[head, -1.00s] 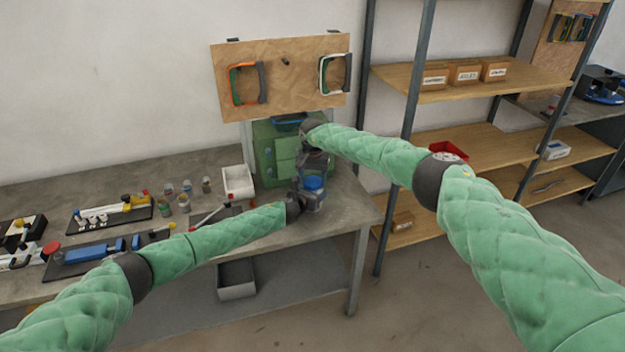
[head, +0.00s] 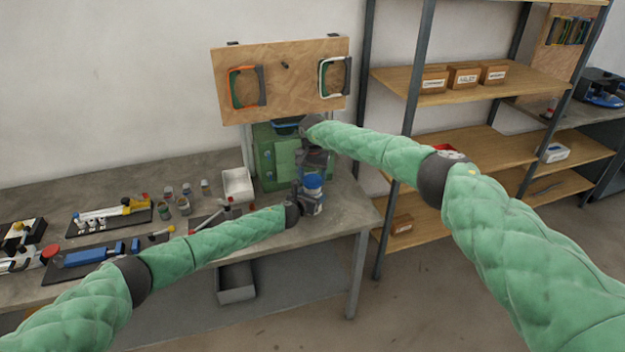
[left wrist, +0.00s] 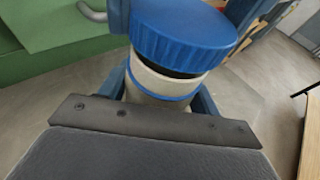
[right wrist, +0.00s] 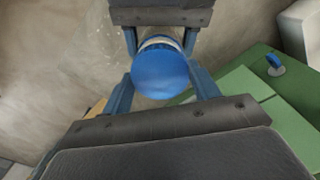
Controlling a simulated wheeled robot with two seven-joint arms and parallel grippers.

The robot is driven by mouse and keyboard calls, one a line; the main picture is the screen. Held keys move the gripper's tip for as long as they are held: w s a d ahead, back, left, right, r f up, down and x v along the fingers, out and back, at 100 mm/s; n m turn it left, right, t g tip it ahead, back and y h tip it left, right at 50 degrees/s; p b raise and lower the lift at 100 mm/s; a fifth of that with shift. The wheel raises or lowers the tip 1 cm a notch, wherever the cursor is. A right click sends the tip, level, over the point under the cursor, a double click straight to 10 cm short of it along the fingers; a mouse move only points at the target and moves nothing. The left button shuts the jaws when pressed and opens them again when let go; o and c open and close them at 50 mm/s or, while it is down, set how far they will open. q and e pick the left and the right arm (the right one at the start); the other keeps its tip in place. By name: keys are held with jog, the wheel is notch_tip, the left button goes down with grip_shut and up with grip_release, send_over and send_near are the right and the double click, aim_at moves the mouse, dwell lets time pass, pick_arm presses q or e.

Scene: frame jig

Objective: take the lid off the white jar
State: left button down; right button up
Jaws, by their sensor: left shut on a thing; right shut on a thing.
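The white jar (left wrist: 160,82) stands between the fingers of my left gripper (head: 308,207), which is shut on its body. A blue band runs around the jar in the left wrist view. The blue ribbed lid (left wrist: 182,36) sits tilted over the jar's mouth, with a dark gap under its edge on the right. My right gripper (right wrist: 162,80) is shut on the lid, which also shows in the right wrist view (right wrist: 160,68) between its fingers. In the head view the lid (head: 312,181) is above the jar, and the grippers hide much of both.
A green cabinet (head: 265,160) stands right behind the grippers, below a wooden tool board (head: 285,95). A white bin (head: 238,184), several small jars (head: 184,206) and tools lie to the left on the grey bench (head: 345,210). A shelf rack stands to the right.

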aim_at(312, 179)
jog(key=shift+r, duration=0.1)
dwell(0.3)
jog(key=shift+r, duration=1.95)
pick_arm(q)
jog(key=shift+c, duration=1.3)
grip_release()
